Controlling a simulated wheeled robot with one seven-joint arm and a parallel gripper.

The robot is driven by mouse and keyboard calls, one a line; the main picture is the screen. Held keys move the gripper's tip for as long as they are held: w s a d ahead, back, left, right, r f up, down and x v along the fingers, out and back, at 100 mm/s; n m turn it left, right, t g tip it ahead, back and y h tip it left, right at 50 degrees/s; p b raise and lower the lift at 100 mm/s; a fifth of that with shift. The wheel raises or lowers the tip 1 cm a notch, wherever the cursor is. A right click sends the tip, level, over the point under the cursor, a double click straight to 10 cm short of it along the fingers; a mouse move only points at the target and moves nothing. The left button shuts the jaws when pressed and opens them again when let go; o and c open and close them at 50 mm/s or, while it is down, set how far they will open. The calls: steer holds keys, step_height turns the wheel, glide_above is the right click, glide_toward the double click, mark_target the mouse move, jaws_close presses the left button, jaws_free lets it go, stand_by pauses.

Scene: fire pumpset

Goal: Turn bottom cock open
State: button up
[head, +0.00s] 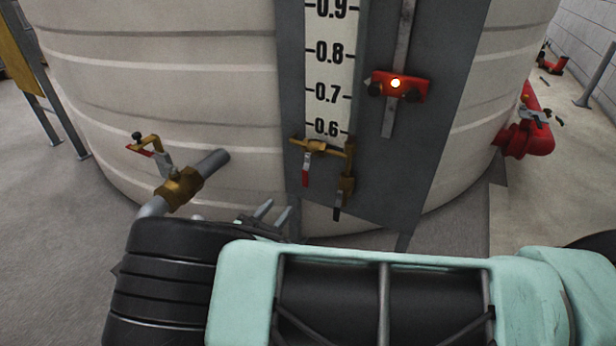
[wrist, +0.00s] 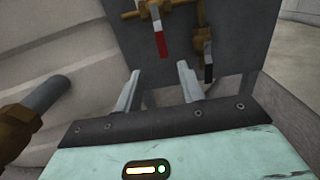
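Two brass cocks sit at the foot of the level gauge on the tank. The lower one, apparently the bottom cock (head: 347,188), has a black handle (head: 338,211) hanging down; it also shows in the wrist view (wrist: 203,38). The other cock (head: 318,146), higher and to the left, has a red-and-white handle (head: 306,172) hanging down, also in the wrist view (wrist: 158,35). My gripper (head: 273,208) is open and empty, below and left of both handles. In the wrist view its fingers (wrist: 158,68) are spread, with the handles just beyond their tips. They appear not to touch either handle.
A pipe with a brass valve (head: 180,187) and a red-handled lever juts from the tank at left. A red box with a lit lamp (head: 398,86) is above right of the cocks. The grey panel (head: 388,180) backs the cocks. Open floor lies at right.

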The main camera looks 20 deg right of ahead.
mark_target(304, 178)
steer(key=b+x, duration=0.4)
steer(key=x, duration=1.3)
steer(key=shift+f, duration=0.1)
steer(key=shift+d, duration=0.1)
jaws_close()
